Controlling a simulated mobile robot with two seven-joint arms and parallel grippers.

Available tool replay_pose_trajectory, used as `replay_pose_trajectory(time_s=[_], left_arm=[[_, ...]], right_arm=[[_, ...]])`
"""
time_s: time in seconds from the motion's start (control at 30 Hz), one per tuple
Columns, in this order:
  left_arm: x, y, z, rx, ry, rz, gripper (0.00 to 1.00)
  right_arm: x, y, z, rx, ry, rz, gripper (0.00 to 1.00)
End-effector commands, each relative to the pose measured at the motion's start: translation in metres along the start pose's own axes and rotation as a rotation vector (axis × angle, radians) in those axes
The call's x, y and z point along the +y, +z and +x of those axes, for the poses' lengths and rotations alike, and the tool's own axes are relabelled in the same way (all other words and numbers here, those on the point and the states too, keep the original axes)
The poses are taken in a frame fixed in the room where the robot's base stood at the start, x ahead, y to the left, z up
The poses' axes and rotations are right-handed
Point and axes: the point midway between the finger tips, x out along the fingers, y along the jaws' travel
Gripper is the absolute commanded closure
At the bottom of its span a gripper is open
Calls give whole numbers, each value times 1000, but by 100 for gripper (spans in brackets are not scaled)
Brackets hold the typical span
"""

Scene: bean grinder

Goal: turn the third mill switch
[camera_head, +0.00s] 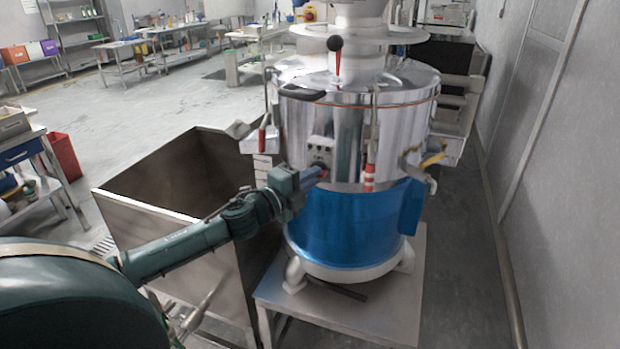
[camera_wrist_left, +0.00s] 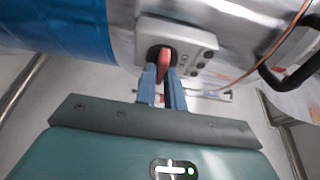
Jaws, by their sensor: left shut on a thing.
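The mill (camera_head: 350,215) is a large metal drum with a blue lower band on a low metal stand. A grey switch box (camera_head: 323,148) is on its front; the box also shows in the left wrist view (camera_wrist_left: 192,38). A red switch knob (camera_wrist_left: 166,58) on a black round base projects from the box. My left gripper (camera_head: 318,173) reaches in from the left to the box. In the left wrist view its blue fingers (camera_wrist_left: 164,80) are shut on the red knob, one on each side. My right gripper is not in view.
An open metal bin (camera_head: 150,210) stands left of the mill, under my left arm. Red-handled levers (camera_head: 369,178) hang on the drum's side. A grey wall (camera_head: 560,180) is at the right. Tables and open floor lie behind at the left.

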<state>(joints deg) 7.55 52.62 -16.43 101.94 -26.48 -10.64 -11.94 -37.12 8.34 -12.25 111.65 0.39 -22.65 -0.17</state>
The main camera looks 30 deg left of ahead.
Motion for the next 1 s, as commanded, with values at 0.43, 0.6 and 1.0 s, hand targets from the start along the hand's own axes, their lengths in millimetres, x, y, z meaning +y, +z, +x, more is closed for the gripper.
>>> replay_pose_trajectory(time_s=[0.43,0.6,1.0], left_arm=[[0,0,0,0,0,1,67],[1,0,-1,0,0,1,67],[4,0,-45,1,4,0,67]], right_arm=[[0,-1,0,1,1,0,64],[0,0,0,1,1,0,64],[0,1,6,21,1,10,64]])
